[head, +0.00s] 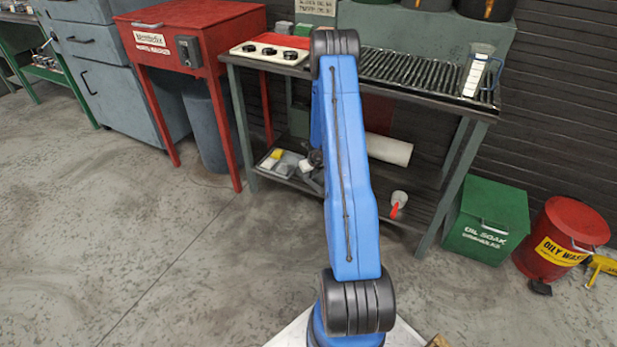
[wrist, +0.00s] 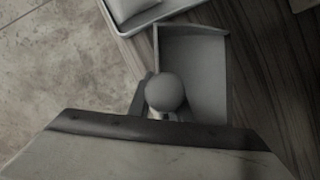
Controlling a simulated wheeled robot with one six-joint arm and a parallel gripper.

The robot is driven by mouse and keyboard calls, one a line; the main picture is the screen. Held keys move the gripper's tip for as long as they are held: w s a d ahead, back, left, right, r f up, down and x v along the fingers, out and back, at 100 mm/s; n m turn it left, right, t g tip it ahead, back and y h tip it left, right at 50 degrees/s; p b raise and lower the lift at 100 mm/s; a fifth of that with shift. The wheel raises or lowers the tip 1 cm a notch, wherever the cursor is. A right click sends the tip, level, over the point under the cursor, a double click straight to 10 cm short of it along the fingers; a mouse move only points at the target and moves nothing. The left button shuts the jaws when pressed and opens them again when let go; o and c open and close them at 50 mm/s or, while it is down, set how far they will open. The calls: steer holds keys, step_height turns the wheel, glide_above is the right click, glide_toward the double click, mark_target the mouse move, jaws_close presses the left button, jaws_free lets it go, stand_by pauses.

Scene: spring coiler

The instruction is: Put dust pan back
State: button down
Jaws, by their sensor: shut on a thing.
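The dust pan (wrist: 196,65) shows in the wrist view as a grey, flat-bottomed scoop with raised side walls, over dark wood-like boards. My gripper (wrist: 163,112) is shut on the dust pan near a round grey knob, which seems to be the end of its handle. The large pale body at the bottom of the wrist view hides part of the grip. In the head view my gripper (head: 316,157) is mostly hidden behind my blue arm, at the lower shelf of the workbench. Whether the pan touches the shelf I cannot tell.
A tray (head: 268,168) with small light blocks lies on the lower shelf (head: 380,188), left of my arm. A white roll (head: 388,149) and a white, red-tipped container (head: 398,203) are to the right. A green box (head: 487,222) and red bin (head: 560,243) stand farther right.

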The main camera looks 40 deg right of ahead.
steer(key=c, duration=1.6)
jaws_free()
steer(key=shift+c, duration=0.2)
